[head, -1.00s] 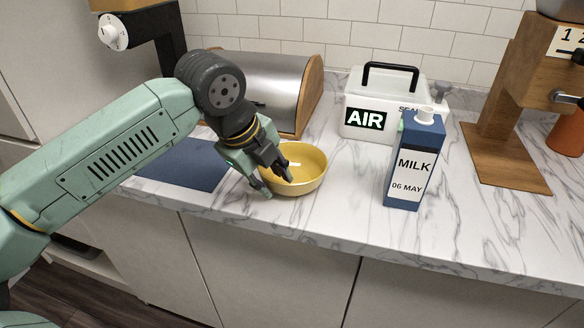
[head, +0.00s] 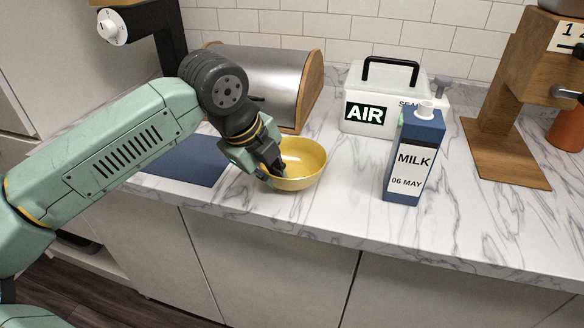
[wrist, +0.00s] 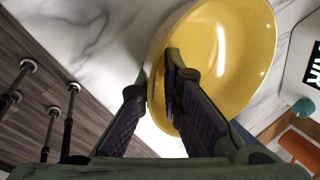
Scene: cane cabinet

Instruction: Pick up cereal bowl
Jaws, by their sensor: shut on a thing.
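The cereal bowl is the yellow bowl (head: 306,160) on the marble counter in the head view. It also fills the upper middle of the wrist view (wrist: 235,60). My gripper (head: 274,178) is at the bowl's left front side. In the wrist view my gripper (wrist: 158,88) is shut on the bowl's rim, with one finger inside the bowl and the other outside. In the head view the gripper hides part of the bowl's left side. The bowl looks about level; I cannot tell whether it is clear of the counter.
A blue milk carton (head: 413,160) stands to the right of the bowl. Behind are a white AIR box (head: 385,95) and a steel bread bin (head: 262,80). A blue mat (head: 185,160) lies at left. The counter between bowl and carton is clear.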

